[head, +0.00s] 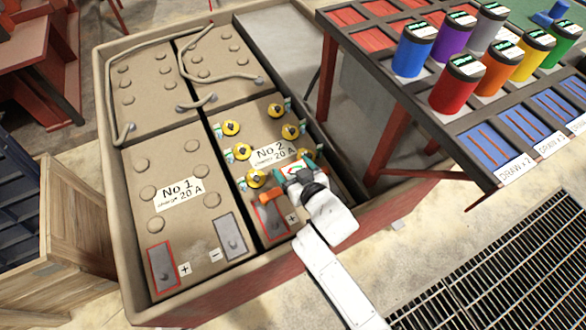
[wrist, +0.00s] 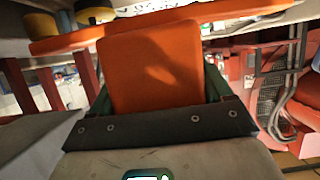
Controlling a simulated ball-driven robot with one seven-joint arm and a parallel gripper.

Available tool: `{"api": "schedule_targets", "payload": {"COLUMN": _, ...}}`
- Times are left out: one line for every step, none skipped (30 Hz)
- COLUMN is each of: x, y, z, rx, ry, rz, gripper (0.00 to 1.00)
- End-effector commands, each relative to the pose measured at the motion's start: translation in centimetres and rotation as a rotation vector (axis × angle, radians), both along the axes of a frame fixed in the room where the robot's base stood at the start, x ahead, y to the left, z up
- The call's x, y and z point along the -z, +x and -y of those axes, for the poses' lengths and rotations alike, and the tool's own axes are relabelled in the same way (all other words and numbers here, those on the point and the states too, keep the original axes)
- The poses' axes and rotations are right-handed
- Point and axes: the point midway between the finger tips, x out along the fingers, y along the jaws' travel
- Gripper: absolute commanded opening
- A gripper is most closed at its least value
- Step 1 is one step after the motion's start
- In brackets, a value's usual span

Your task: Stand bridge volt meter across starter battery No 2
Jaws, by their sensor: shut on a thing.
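Starter battery No 2 (head: 268,154) is the right front battery in the crate in the head view, with a white label and yellow caps. Its red-edged plus terminal (head: 271,224) shows in part; my gripper and arm hide its minus terminal. My gripper (head: 292,180) is over the front part of this battery. An orange piece (head: 266,198), which looks like the bridge volt meter, sticks out left of it. In the wrist view, my gripper (wrist: 160,85) is shut on the meter's orange block (wrist: 155,65), with an orange bar beyond. I cannot tell whether the meter touches the battery.
Battery No 1 (head: 178,190) sits left of No 2, with cabled batteries (head: 140,85) behind. The crate rim (head: 112,190) surrounds them. A table (head: 455,140) with several coloured canisters stands right. A floor grate (head: 500,255) lies front right, a wooden crate (head: 65,220) left.

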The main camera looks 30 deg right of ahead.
Motion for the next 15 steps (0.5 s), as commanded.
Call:
{"api": "schedule_targets", "payload": {"x": -0.09, "y": 0.04, "z": 0.00, "rx": 0.000, "ry": 0.000, "rz": 0.002, "gripper": 0.36}}
{"api": "schedule_targets", "payload": {"x": -0.10, "y": 0.04, "z": 0.00, "rx": 0.000, "ry": 0.000, "rz": 0.002, "gripper": 0.36}}
{"api": "schedule_targets", "payload": {"x": -0.10, "y": 0.04, "z": 0.00, "rx": 0.000, "ry": 0.000, "rz": 0.002, "gripper": 0.36}}
{"api": "schedule_targets", "payload": {"x": -0.10, "y": 0.04, "z": 0.00, "rx": 0.000, "ry": 0.000, "rz": 0.002, "gripper": 0.36}}
{"api": "schedule_targets", "payload": {"x": -0.09, "y": 0.04, "z": 0.00, "rx": 0.000, "ry": 0.000, "rz": 0.002, "gripper": 0.36}}
{"api": "schedule_targets", "payload": {"x": -0.08, "y": 0.03, "z": 0.00, "rx": 0.000, "ry": 0.000, "rz": 0.002, "gripper": 0.36}}
{"api": "schedule_targets", "payload": {"x": -0.06, "y": 0.04, "z": 0.00, "rx": 0.000, "ry": 0.000, "rz": 0.002, "gripper": 0.36}}
{"api": "schedule_targets", "payload": {"x": -0.03, "y": 0.04, "z": 0.00, "rx": 0.000, "ry": 0.000, "rz": 0.002, "gripper": 0.36}}
{"api": "schedule_targets", "payload": {"x": 0.04, "y": 0.04, "z": 0.00, "rx": 0.000, "ry": 0.000, "rz": 0.002, "gripper": 0.36}}
{"api": "schedule_targets", "payload": {"x": 0.09, "y": 0.04, "z": 0.00, "rx": 0.000, "ry": 0.000, "rz": 0.002, "gripper": 0.36}}
{"api": "schedule_targets", "payload": {"x": 0.15, "y": 0.05, "z": 0.00, "rx": 0.000, "ry": 0.000, "rz": 0.002, "gripper": 0.36}}
{"api": "schedule_targets", "payload": {"x": 0.24, "y": 0.04, "z": 0.00, "rx": 0.000, "ry": 0.000, "rz": 0.002, "gripper": 0.36}}
{"api": "schedule_targets", "payload": {"x": 0.32, "y": 0.04, "z": 0.00, "rx": 0.000, "ry": 0.000, "rz": 0.002, "gripper": 0.36}}
{"api": "schedule_targets", "payload": {"x": 0.40, "y": 0.04, "z": 0.00, "rx": 0.000, "ry": 0.000, "rz": 0.002, "gripper": 0.36}}
{"api": "schedule_targets", "payload": {"x": 0.49, "y": 0.04, "z": 0.00, "rx": 0.000, "ry": 0.000, "rz": 0.002, "gripper": 0.36}}
